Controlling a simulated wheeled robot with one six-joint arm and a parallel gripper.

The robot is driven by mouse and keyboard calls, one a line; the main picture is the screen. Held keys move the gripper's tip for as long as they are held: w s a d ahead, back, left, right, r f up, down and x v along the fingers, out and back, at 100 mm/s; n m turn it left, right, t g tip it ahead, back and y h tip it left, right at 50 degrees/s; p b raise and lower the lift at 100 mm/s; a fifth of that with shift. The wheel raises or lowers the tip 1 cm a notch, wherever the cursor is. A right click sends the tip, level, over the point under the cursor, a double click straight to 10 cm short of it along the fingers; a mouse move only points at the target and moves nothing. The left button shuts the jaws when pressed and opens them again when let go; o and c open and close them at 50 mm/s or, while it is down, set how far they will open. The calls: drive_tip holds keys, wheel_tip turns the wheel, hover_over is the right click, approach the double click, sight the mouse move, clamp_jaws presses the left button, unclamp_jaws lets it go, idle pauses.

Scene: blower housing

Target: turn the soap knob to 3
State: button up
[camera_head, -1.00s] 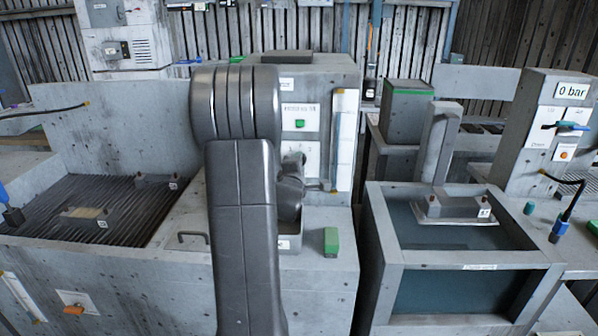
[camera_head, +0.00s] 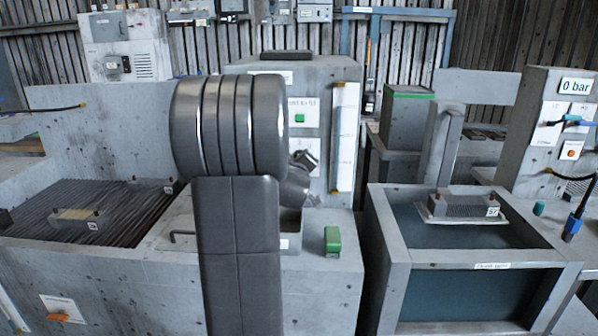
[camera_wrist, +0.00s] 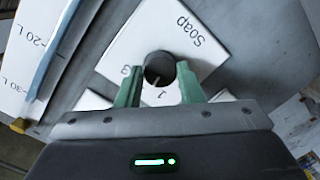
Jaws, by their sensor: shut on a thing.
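The soap knob (camera_wrist: 159,67) is a dark round knob with a pale line on its face, on a white plate marked "Soap" (camera_wrist: 190,36) in the wrist view. The plate looks rotated there. The pale line points toward the lower edge of the picture, near a digit that looks like a 1. Another digit to the left is partly covered by a finger. My gripper (camera_wrist: 159,84) has its green fingers on both sides of the knob, shut on it. In the head view my arm hides the fingers and the knob.
A level gauge strip (camera_wrist: 48,55) runs beside the plate; it also stands right of my wrist in the head view (camera_head: 344,135). A green block (camera_head: 332,240) sits on the ledge. A tank (camera_head: 470,265) stands right, a ribbed basin (camera_head: 125,195) left.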

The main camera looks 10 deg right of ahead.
drive_tip(key=m+b, duration=0.3)
drive_tip(key=b, duration=0.2)
drive_tip(key=m+y+b, duration=0.1)
drive_tip(key=m+b, duration=0.2)
drive_tip(key=b, duration=0.2)
drive_tip(key=m+b, duration=0.4)
drive_tip(key=b, duration=0.1)
drive_tip(key=shift+f+t, duration=0.25)
drive_tip(key=shift+t, duration=0.05)
drive_tip(key=shift+r+m, duration=0.1)
drive_tip(key=shift+m, duration=0.2)
drive_tip(key=o, duration=1)
drive_tip(key=v, duration=1.4)
drive_tip(key=shift+d, duration=0.3)
drive_tip(key=shift+w, duration=0.15)
